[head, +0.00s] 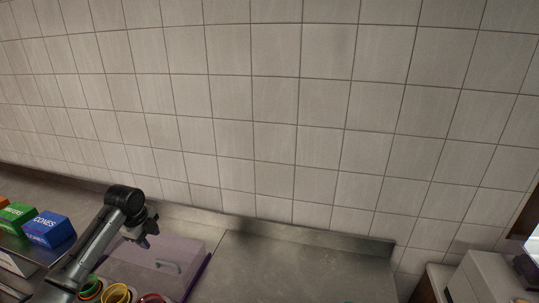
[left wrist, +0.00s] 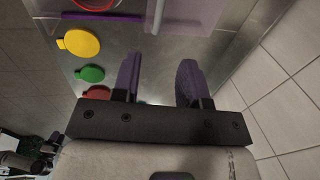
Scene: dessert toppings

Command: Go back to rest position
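My left arm reaches in from the lower left in the head view, and its gripper (head: 147,233) hangs over the back of the steel counter (head: 290,268). In the left wrist view the left gripper (left wrist: 160,63) has its two dark fingers apart with nothing between them. Bare metal shows past the fingers.
A blue box (head: 48,229) and a green box (head: 14,218) stand at the left. A clear-lidded case (head: 185,252) lies beside the arm, near a yellow container (head: 117,294). The wrist view shows yellow (left wrist: 82,43), green (left wrist: 90,73) and red (left wrist: 97,92) round pieces. The counter's middle is clear.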

